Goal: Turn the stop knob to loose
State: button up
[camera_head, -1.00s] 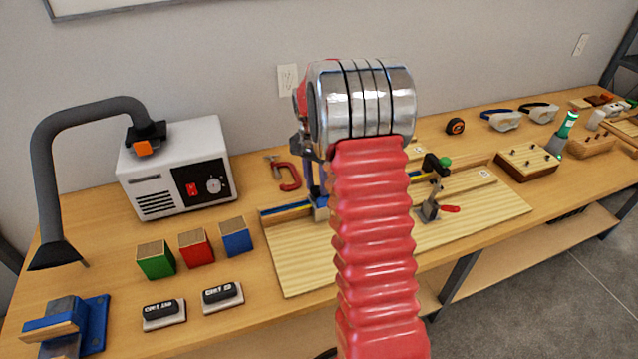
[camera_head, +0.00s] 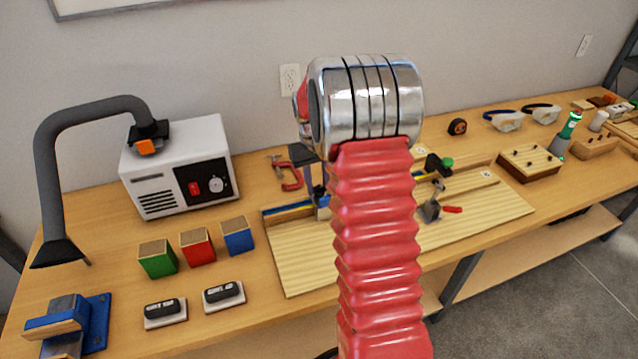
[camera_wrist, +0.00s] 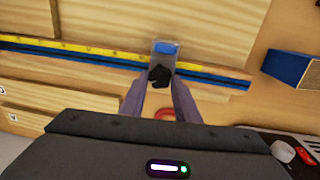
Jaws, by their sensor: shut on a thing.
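The stop knob (camera_wrist: 160,76) is a small black lobed knob in the wrist view. It sits on a grey and blue stop block (camera_wrist: 166,48) on the blue rail (camera_wrist: 210,72) with a yellow ruler strip. My gripper (camera_wrist: 159,82) has its two grey fingers on either side of the knob and is shut on it. In the head view the stop block (camera_head: 322,200) shows just left of my red arm sleeve; the knob cannot be made out there. No loose or tight marking can be read.
A red clamp (camera_head: 290,174) lies behind the rail. A white machine (camera_head: 178,165) and a blue block (camera_head: 237,236) stand to the left. Right of my arm are a toggle clamp (camera_head: 432,207) and a green-topped black piece (camera_head: 440,164). The board's front (camera_head: 300,270) is bare.

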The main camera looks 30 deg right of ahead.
aim_at(316, 191)
jog(key=n, duration=0.6)
jog(key=shift+s+f, duration=0.15)
jog(key=shift+s, duration=0.2)
jog(key=o, duration=1)
jog(key=shift+w, duration=0.15)
jog(key=shift+o, duration=0.2)
jog(key=shift+w+r, duration=0.1)
jog(key=shift+r, duration=0.45)
notch_tip(316, 191, up, 13)
jog(key=a, duration=0.1)
jog(key=shift+s, duration=0.2)
